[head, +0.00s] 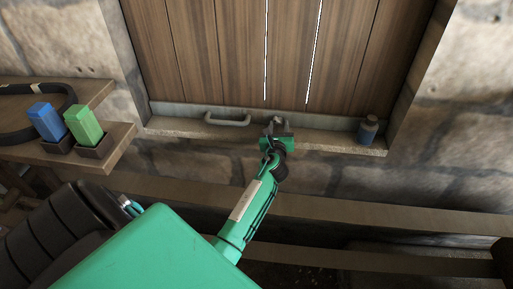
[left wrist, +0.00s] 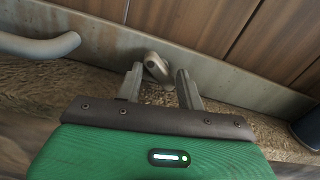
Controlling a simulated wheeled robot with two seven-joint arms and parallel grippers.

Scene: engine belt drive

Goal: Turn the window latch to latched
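The window latch (left wrist: 155,67) is a small grey metal knob on the grey strip along the bottom of the wooden shutter. In the left wrist view it sits tilted, its upper end leaning left, just ahead of and between my fingertips. My left gripper (left wrist: 158,80) is open with one finger on each side of the latch; I cannot tell whether either touches it. In the head view my left gripper (head: 278,127) is at the sill and mostly hides the latch. My right gripper is not in view.
A grey bar handle (head: 228,121) is left of the gripper on the same strip. A dark blue bottle (head: 368,130) stands on the sill (head: 330,143) at right. A blue block (head: 46,122), a green block (head: 83,126) and a black belt (head: 68,95) are on shelves at left.

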